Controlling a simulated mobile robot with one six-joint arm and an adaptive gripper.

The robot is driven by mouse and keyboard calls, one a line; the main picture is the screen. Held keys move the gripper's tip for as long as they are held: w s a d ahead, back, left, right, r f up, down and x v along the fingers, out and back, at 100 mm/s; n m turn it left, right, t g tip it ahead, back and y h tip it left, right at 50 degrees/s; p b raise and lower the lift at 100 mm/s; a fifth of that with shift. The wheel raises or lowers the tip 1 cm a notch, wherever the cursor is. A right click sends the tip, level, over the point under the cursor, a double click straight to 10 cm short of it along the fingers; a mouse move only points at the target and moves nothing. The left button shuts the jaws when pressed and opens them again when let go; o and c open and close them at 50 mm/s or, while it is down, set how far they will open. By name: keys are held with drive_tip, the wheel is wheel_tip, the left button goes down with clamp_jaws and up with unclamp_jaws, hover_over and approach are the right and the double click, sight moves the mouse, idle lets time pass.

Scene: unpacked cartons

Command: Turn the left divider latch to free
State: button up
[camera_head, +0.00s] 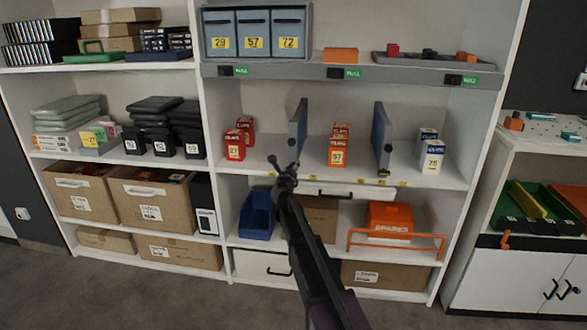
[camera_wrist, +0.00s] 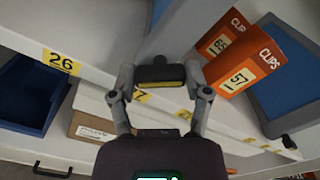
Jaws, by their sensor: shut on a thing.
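The left divider (camera_head: 298,128), a blue-grey upright panel, stands on the middle shelf; its grey front part (camera_wrist: 176,35) rises above my gripper in the wrist view. The left divider latch (camera_wrist: 160,74) is a small dark block with a yellow strip at the divider's foot. My gripper (camera_wrist: 160,80) has one finger on each side of the latch and is shut on it. In the head view my gripper (camera_head: 284,170) is at the shelf's front edge and largely hides the latch. The latch's exact turn is hard to tell.
Orange CLIPS boxes (camera_wrist: 265,60) stand close right of the latch. The right divider (camera_head: 381,135) stands beyond them. Red boxes (camera_head: 238,138) are left of the left divider. A blue bin (camera_head: 257,214) and an orange-railed case (camera_head: 390,220) sit on the shelf below.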

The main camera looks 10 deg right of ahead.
drive_tip(key=n, duration=0.5)
drive_tip(key=shift+a+n, duration=0.1)
drive_tip(key=shift+n, duration=0.2)
drive_tip(key=n, duration=0.4)
drive_tip(key=shift+n, duration=0.4)
drive_tip(key=o, duration=1.2)
drive_tip(key=shift+c, duration=0.2)
drive_tip(key=v, duration=1.2)
